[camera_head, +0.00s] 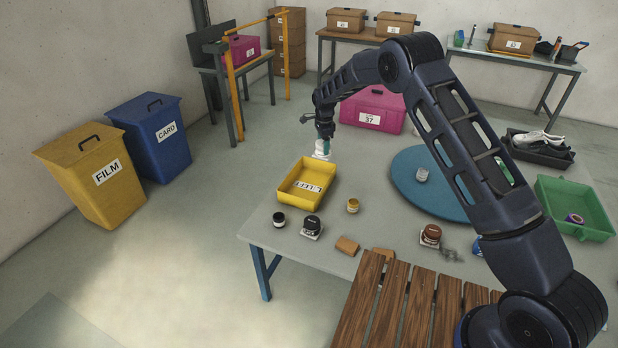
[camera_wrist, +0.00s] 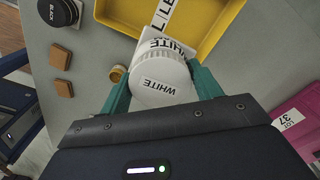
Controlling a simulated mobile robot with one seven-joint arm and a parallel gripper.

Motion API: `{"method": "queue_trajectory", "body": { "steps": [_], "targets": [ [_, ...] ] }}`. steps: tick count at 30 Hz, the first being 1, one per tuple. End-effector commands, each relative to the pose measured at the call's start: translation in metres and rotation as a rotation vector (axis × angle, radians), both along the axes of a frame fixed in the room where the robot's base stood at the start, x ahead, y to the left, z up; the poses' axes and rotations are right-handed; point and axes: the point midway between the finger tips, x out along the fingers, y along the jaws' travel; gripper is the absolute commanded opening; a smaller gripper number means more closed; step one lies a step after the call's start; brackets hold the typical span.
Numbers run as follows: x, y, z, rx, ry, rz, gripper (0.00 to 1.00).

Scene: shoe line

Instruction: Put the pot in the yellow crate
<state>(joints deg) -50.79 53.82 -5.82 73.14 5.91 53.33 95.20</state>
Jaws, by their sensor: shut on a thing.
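A white pot (camera_head: 321,153) marked WHITE is held in my gripper (camera_head: 325,140), at the far edge of the yellow crate (camera_head: 281,196). In the wrist view, the teal fingers of my gripper (camera_wrist: 160,78) are shut on both sides of the pot (camera_wrist: 160,88), whose round lid faces the camera. The crate (camera_wrist: 226,38) shows just beyond the pot there. The crate is open at the top, has a white label strip and looks empty. The head view does not show clearly how high the pot is above the table.
Black pots (camera_head: 279,217), a yellow pot (camera_head: 352,205) and a brown pot (camera_head: 431,231) stand on the table near the crate. A magenta box (camera_head: 371,113) is behind, and a green crate (camera_head: 575,195) far right.

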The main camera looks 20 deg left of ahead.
Motion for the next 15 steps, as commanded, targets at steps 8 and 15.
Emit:
{"method": "queue_trajectory", "body": {
  "steps": [8, 15],
  "targets": [
    [-0.037, 0.033, 0.002, 0.001, -0.002, 0.001, 0.15],
    [-0.041, 0.036, -0.026, -0.001, -0.001, 0.0, 0.15]
  ]
}}
